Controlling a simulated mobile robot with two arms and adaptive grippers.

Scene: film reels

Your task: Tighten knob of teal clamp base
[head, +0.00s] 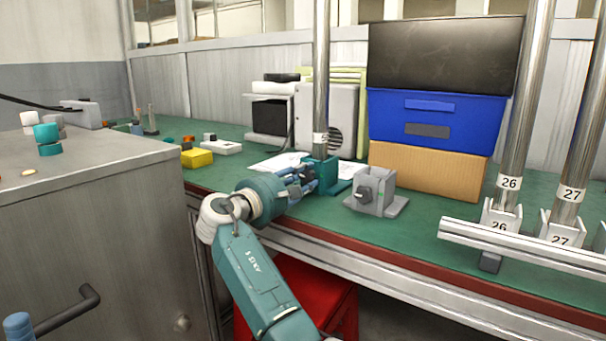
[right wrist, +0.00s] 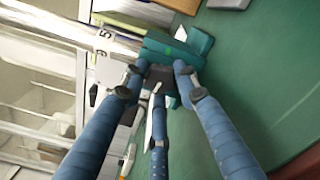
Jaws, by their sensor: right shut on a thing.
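The teal clamp base (head: 340,172) stands on the green bench, with an upright metal pole (head: 321,80) rising from it. It also shows in the right wrist view (right wrist: 196,44). My right gripper (head: 305,180) reaches it from the left front. In the right wrist view its blue fingers (right wrist: 158,80) are closed around the dark knob (right wrist: 158,76) on the side of the base. The fingers hide part of the knob. A blue rounded piece at the lower left corner of the head view may belong to my left gripper; its jaws do not show.
A grey clamp base (head: 375,194) with a knob and no pole stands just right of the teal one. Poles 26 and 27 stand behind a metal rail (head: 520,250) at the right. A blue crate (head: 435,120) sits on a cardboard box behind. A metal cabinet (head: 90,220) fills the left.

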